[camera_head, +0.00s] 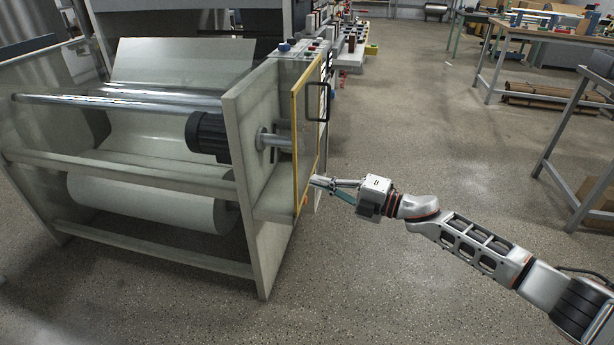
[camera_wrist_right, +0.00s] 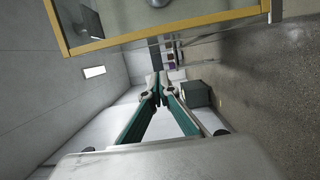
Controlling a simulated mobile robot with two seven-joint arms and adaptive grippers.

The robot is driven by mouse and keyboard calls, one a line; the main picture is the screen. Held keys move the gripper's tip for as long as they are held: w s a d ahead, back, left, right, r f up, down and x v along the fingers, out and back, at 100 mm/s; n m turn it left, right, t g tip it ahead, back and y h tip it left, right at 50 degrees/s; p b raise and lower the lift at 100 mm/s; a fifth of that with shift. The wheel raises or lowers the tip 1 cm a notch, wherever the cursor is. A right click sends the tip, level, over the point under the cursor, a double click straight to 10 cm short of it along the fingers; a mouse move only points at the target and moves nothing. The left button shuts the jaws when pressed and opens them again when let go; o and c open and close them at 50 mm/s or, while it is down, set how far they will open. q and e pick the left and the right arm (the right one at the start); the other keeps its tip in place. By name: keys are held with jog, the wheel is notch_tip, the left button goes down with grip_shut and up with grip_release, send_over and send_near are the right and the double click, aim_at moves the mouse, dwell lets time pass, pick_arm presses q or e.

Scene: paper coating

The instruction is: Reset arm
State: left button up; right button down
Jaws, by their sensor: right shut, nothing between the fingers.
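My right arm reaches in from the lower right of the head view. Its right gripper (camera_head: 322,183) is beside the lower edge of the coating machine's yellow-framed door (camera_head: 298,140). In the right wrist view the right gripper's fingertips (camera_wrist_right: 160,78) are together with nothing between them. The yellow frame (camera_wrist_right: 150,38) runs across the top of that view, past the fingers; I cannot tell if they touch it. My left gripper is not in view.
The coating machine (camera_head: 240,190) with its white paper roll (camera_head: 150,203) fills the left side. A work table (camera_head: 560,35) stands at the upper right, with cardboard boxes (camera_head: 592,193) at the right edge. The speckled floor between them is clear.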

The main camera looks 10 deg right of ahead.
jog(key=s+a+f+m+t+h+p, duration=0.1)
jog(key=s+f+m+t+h+p, duration=0.1)
jog(key=s+f+m, duration=0.4)
jog(key=s+a+f+m+t+h+p, duration=0.1)
jog(key=s+f+m+t+h+p, duration=0.2)
jog(key=s+m, duration=0.5)
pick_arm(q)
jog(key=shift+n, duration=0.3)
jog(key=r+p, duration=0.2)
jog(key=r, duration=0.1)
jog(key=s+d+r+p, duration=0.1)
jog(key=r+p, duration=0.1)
pick_arm(e)
jog(key=s+d+f+m+g+h, duration=0.1)
jog(key=s+d+f+m+h, duration=0.1)
jog(key=s, duration=0.7)
jog(key=s+d+f+m+g+h, duration=0.2)
jog(key=s+d+f+m, duration=0.3)
jog(key=s, duration=0.3)
jog(key=s+d+f+m+g+h, duration=0.1)
jog(key=s+d+f+m+h, duration=0.2)
jog(key=s, duration=0.6)
jog(key=shift+s+d+f+m, duration=0.3)
jog(key=shift+f+m, duration=0.2)
jog(key=shift+f, duration=0.3)
